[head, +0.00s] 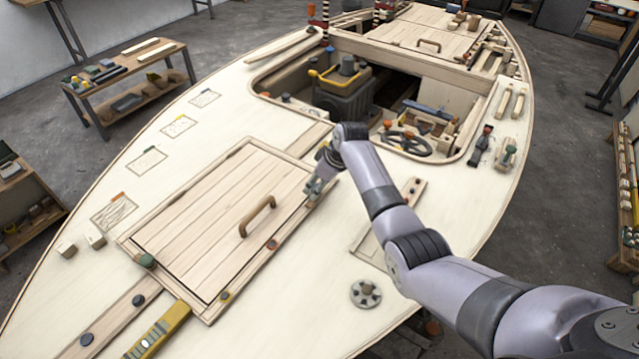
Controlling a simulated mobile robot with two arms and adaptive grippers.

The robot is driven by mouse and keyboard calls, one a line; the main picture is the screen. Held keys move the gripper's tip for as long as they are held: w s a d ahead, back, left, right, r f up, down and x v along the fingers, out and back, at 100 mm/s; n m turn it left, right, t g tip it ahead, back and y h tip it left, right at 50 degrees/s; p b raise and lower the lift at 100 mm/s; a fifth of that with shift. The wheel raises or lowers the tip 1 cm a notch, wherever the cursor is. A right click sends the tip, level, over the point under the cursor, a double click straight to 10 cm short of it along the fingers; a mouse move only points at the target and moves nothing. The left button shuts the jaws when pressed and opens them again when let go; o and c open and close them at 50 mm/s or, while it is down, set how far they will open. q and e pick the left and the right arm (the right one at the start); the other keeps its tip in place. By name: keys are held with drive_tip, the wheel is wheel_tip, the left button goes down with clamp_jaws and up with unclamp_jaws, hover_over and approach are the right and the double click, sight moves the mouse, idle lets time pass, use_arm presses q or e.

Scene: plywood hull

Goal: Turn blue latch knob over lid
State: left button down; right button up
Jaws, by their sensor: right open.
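The plank lid (205,215) lies closed in its frame on the hull deck, with a brown handle (257,217) standing on it. My right gripper (314,190) is open at the lid's right corner, low over the frame. Its fingers cover that corner, and I cannot make out a blue knob there. My left gripper is not in view.
A round grey fitting (366,293) sits on the near deck. A yellow tool (160,332) lies before the lid.

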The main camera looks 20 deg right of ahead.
drive_tip(key=shift+c, duration=0.6)
clamp_jaws()
